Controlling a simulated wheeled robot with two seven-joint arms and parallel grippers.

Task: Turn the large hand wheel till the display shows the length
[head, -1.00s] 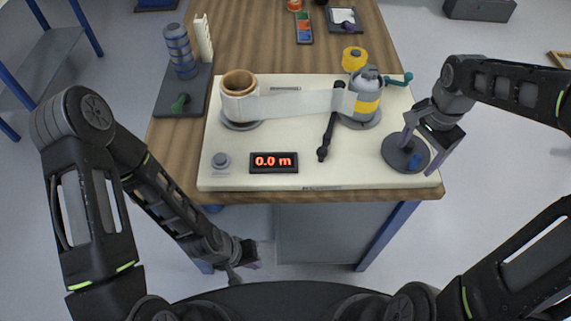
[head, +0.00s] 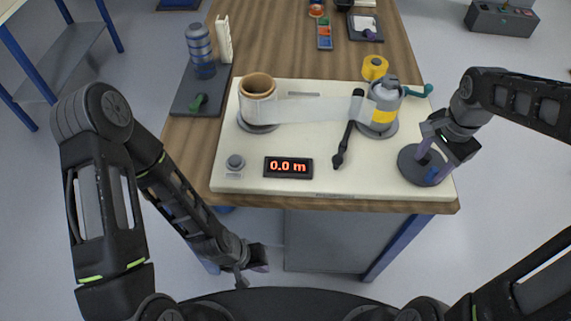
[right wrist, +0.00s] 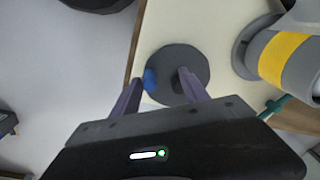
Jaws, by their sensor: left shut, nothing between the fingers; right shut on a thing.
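The large hand wheel (head: 408,168) is a dark grey disc with a blue mark or knob (head: 432,174), at the right end of the cream board. My right gripper (head: 433,160) is shut on the hand wheel; the exact contact is partly hidden. The display (head: 288,167) at the board's front reads 0.0 m in red. My left gripper (head: 254,262) is shut and empty, low in front of the table edge.
A clear film strip (head: 318,108) runs between a cardboard-cored roll (head: 258,100) and a grey and yellow roller (head: 384,104) with a teal crank. A yellow roll (head: 374,67) stands behind.

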